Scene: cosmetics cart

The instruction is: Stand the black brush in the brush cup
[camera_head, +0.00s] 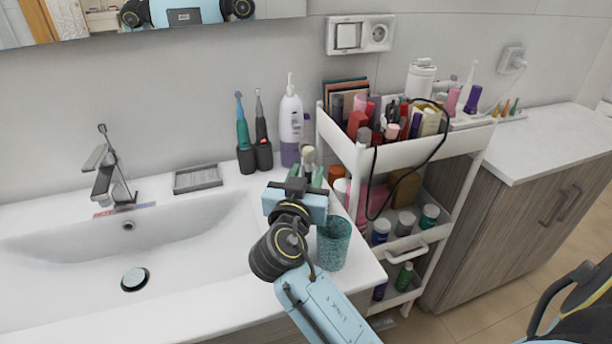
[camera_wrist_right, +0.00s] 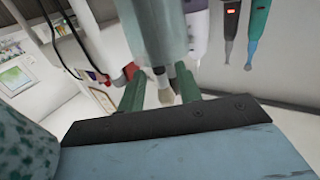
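A makeup brush (camera_head: 308,155) with a pale tip and a dark neck stands bristles up behind my right gripper (camera_head: 304,176). Its lower part is hidden, so I cannot confirm its handle is black. In the right wrist view the pale brush tip (camera_wrist_right: 163,84) shows between the two green fingers of my right gripper (camera_wrist_right: 158,92), which are spread apart. A pale translucent cylinder (camera_wrist_right: 155,30) shows beyond them. A teal speckled cup (camera_head: 333,246) stands on the counter right of my right wrist; its edge fills the left of the wrist view (camera_wrist_right: 22,150). My left gripper is out of view.
Two electric toothbrushes (camera_head: 264,140) and a white pump bottle (camera_head: 290,122) stand behind the gripper. The cosmetics cart (camera_head: 410,152), full of bottles and tubes, is close on the right. The sink basin (camera_head: 185,245) lies left. The front counter edge is near the speckled cup.

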